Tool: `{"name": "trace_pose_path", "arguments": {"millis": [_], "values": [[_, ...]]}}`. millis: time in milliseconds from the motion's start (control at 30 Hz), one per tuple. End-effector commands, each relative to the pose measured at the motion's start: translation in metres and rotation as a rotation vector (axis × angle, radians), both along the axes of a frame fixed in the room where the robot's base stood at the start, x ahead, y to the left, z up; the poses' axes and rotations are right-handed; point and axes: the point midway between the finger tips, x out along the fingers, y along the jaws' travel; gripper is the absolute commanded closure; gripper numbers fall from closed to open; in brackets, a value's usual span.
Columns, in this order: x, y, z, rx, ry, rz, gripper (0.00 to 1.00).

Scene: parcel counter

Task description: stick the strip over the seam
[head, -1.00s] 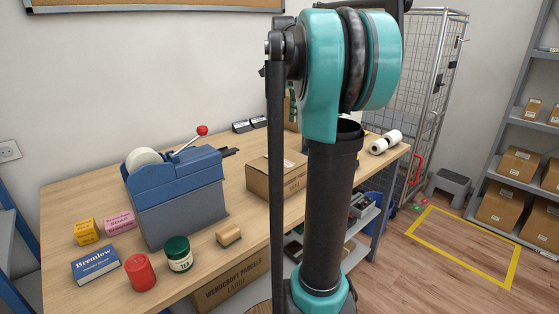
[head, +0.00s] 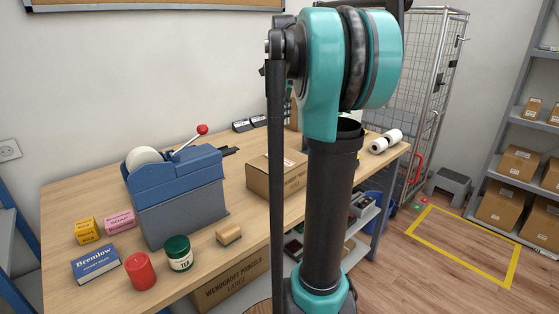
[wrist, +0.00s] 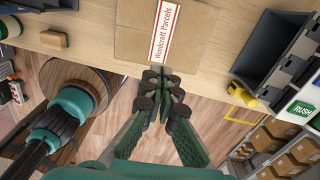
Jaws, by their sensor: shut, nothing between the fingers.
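The cardboard box (head: 262,181) stands on the counter, partly behind my arm in the head view. In the wrist view the box (wrist: 135,40) is at the top centre. A white strip with red edging and lettering (wrist: 168,32) lies along the box top and runs toward the box's near edge. The seam itself is not distinguishable; the strip may cover it. My gripper (wrist: 160,74) is shut and empty, its fingertips at the near edge of the box by the strip's near end. I cannot tell whether they touch. The blue tape dispenser (head: 180,200) with a red-knobbed lever stands left of the box.
Dark bins (wrist: 278,50) and a green RUSH sign (wrist: 301,109) are right of the box in the wrist view.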

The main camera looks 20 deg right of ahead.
Motion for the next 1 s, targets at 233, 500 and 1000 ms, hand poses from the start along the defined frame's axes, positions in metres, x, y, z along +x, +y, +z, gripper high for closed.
{"name": "trace_pose_path", "arguments": {"millis": [233, 500, 1000], "values": [[0.0, 0.0, 0.0, 0.0, 0.0, 0.0, 1.0], [0.001, 0.0, -0.002, 0.0, 0.0, 0.01, 1.0], [0.02, 0.011, -0.059, -0.006, -0.005, 0.319, 1.0]]}}
